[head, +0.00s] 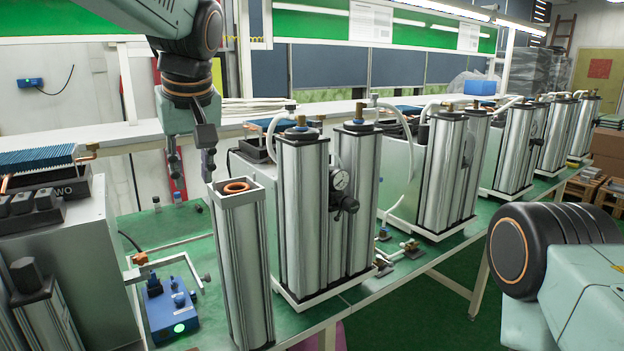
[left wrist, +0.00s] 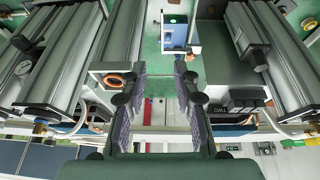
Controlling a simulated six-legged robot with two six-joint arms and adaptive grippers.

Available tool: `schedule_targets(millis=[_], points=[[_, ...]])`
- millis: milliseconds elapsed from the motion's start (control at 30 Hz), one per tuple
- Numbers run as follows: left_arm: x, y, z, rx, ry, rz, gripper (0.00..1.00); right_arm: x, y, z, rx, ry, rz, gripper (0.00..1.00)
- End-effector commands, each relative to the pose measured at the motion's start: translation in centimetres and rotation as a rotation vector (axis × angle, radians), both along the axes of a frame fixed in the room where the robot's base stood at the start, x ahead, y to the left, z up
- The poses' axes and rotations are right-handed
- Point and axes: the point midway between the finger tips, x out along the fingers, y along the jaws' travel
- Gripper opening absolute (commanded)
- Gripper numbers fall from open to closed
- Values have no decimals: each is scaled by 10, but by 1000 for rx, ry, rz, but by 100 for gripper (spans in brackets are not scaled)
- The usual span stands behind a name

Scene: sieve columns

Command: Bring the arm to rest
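My left gripper (head: 191,160) hangs from the upper left, fingers pointing down, above and left of the open-topped sieve column (head: 247,260). In the left wrist view its fingers (left wrist: 161,76) stand apart with nothing between them. The column is a silver ribbed post with an orange ring (head: 239,187) inside its top; the ring also shows beside a finger in the left wrist view (left wrist: 113,81). The gripper appears clear of the column. My right arm shows at the lower right, but its gripper is out of view.
Paired silver columns (head: 302,215) with gauges and hoses line the green bench (head: 205,252). A grey unit (head: 75,240) stands at left.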

Motion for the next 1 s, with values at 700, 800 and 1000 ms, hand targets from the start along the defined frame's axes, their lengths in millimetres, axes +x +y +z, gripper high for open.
schedule_targets(millis=[700,800,1000], points=[[62,-1,-60,89,-295,-356,30,0,0,-10,0,-1,0,0],[58,4,-126,102,-307,-424,30,0,0,-24,0,-1,0,0],[27,14,-255,113,-291,-516,30,0,0,-52,0,0,0,0]])
